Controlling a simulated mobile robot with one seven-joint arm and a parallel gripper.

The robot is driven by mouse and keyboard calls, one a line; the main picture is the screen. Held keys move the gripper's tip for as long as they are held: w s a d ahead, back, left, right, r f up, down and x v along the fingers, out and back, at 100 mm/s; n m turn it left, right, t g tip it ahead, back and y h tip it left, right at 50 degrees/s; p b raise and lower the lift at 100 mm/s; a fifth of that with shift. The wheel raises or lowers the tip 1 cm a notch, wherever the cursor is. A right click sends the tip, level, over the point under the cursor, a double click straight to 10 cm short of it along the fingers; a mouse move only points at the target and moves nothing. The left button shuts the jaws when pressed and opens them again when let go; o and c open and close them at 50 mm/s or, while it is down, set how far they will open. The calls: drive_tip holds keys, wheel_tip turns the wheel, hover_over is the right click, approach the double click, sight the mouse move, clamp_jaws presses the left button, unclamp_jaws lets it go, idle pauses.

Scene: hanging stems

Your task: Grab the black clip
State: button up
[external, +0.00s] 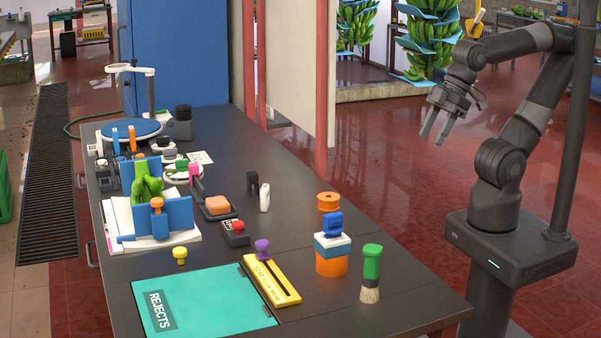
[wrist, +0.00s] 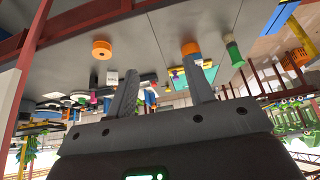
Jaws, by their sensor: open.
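A small black upright piece (external: 252,183), which looks like the black clip, stands on the dark table in the external view. A similar white piece (external: 265,197) stands close beside it. In the wrist view the scene is upside down; the white piece (wrist: 112,77) shows there, but I cannot clearly make out the black one. My gripper (external: 434,134) is open and empty, off the table's right side, well away from the clip. Its two spread fingers (wrist: 162,72) also show in the wrist view, with nothing between them.
On the table (external: 310,160), an orange roll (external: 328,201), an orange-and-blue stack (external: 332,250) and a green-handled brush (external: 371,272) stand on the right. A yellow slotted tool (external: 271,279) and a teal REJECTS mat (external: 215,300) lie in front. The table's back right is clear.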

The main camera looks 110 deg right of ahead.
drive_tip(key=shift+o, duration=0.4)
drive_tip(key=w+d+r+g+h, duration=0.1)
drive_tip(key=w+d+r, duration=0.15)
drive_tip(key=w, duration=0.35)
drive_tip(key=w+d+r+g, duration=0.1)
drive_tip(key=w+d+r, duration=0.1)
drive_tip(key=w+d, duration=0.35)
drive_tip(key=g+y, duration=0.1)
drive_tip(key=g, duration=0.3)
hover_over(253, 183)
drive_tip(key=f, duration=1.1)
drive_tip(key=s+d+f, duration=0.1)
drive_tip(key=f, duration=0.4)
drive_tip(key=shift+f, duration=0.25)
wheel_tip(253, 183, down, 5)
drive_tip(key=shift+r, duration=0.1)
drive_tip(key=shift+w+d+f, duration=0.15)
drive_tip(key=shift+f, duration=1.35)
drive_tip(key=shift+w+d+f, duration=0.15)
drive_tip(key=shift+f, duration=1.35)
